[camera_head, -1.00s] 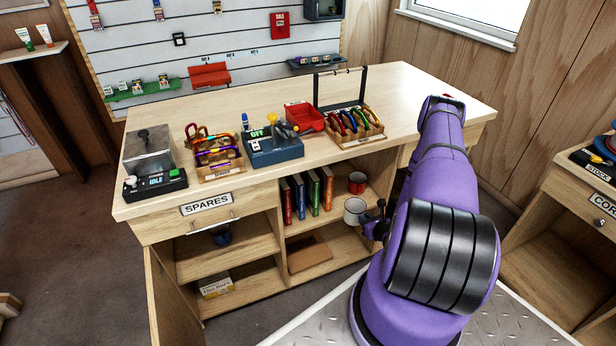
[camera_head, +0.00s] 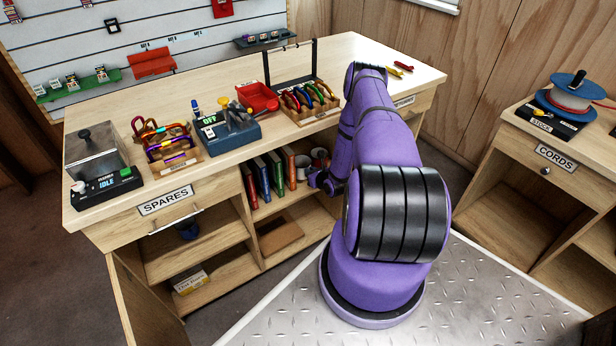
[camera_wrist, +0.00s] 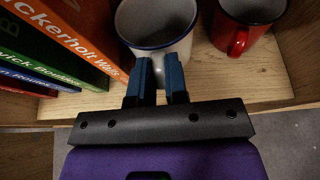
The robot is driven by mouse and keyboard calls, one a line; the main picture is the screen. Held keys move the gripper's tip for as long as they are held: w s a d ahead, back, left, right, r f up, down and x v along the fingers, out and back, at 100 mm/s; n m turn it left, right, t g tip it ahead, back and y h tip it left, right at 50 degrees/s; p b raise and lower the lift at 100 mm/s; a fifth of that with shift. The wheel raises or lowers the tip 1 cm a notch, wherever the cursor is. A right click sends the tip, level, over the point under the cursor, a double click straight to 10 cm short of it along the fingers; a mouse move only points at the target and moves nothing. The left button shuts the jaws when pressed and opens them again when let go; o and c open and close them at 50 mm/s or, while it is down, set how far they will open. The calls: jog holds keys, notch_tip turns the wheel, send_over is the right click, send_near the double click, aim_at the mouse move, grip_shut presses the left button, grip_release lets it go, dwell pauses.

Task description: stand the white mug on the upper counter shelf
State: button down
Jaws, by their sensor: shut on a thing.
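The white mug (camera_wrist: 155,48) has a dark blue rim and stands upright, or nearly so, at the upper shelf (camera_wrist: 215,85) inside the counter. I cannot tell whether its base rests fully on the board. My gripper (camera_wrist: 160,68) is shut on the mug's handle, at the side facing out of the shelf. In the head view my gripper (camera_head: 316,180) is at the shelf's front opening, small and dark, and partly covers the mugs there.
A red mug (camera_wrist: 238,38) stands close to the right of the white mug. Upright books (camera_wrist: 75,40) stand close on the left. The counter top (camera_head: 350,60) above carries carabiner racks and a red bin (camera_head: 257,97).

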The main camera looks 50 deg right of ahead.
jog(key=shift+w+d, duration=0.1)
jog(key=shift+w, duration=0.5)
jog(key=shift+w+f, duration=0.2)
jog(key=shift+f, duration=0.7)
jog(key=shift+w+f, duration=0.15)
jog(key=shift+f, duration=0.75)
jog(key=shift+f, duration=0.1)
jog(key=c, duration=1.1)
grip_release()
jog(key=shift+s, duration=0.1)
jog(key=v, duration=1.2)
